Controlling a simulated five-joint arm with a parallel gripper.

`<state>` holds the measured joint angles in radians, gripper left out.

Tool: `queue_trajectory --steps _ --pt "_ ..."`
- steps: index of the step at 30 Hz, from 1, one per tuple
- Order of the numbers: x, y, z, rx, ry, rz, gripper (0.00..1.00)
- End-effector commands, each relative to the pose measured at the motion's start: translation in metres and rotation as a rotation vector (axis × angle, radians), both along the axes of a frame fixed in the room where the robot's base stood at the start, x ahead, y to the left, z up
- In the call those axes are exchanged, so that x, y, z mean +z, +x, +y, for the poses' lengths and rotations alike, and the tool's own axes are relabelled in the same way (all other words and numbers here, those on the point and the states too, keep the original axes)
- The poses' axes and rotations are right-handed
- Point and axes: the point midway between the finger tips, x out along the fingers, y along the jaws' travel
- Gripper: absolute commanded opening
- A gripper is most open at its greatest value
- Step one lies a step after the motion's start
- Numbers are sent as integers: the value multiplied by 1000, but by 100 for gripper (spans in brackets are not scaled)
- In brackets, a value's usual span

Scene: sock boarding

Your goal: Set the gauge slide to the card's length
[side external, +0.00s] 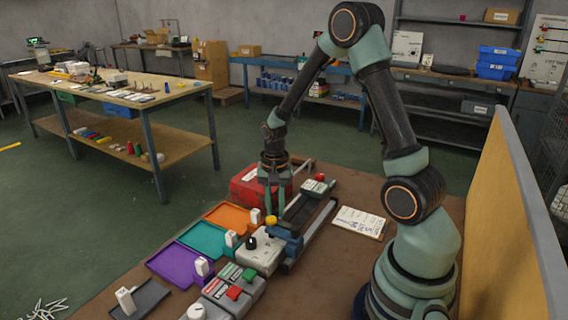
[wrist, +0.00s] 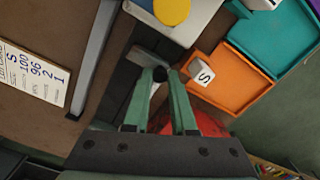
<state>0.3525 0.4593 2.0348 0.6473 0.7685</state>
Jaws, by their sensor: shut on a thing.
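The card (side external: 360,222) is a white sheet with handwriting, lying flat on the brown bench right of the gauge. It also shows in the wrist view (wrist: 32,74), where S, 100, 96, 2 and 1 are legible; its left part is cut off. The gauge has a dark bed with a long grey rail (wrist: 93,62). My gripper (side external: 275,212) reaches down beside the gauge. The gauge's scale cannot be read.
An orange tray (side external: 228,217) with a white S tag (wrist: 203,76), a teal tray (side external: 203,240) and a purple tray (side external: 178,264) line the left side. A red box (side external: 247,186) lies behind my gripper.

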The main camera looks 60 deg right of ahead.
Motion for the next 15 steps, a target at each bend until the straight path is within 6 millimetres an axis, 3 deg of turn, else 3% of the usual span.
queue_trajectory --steps 10,15 --pt "1 0 -2 -2 0 1 0" --pt "1 0 -30 -7 0 1 0"
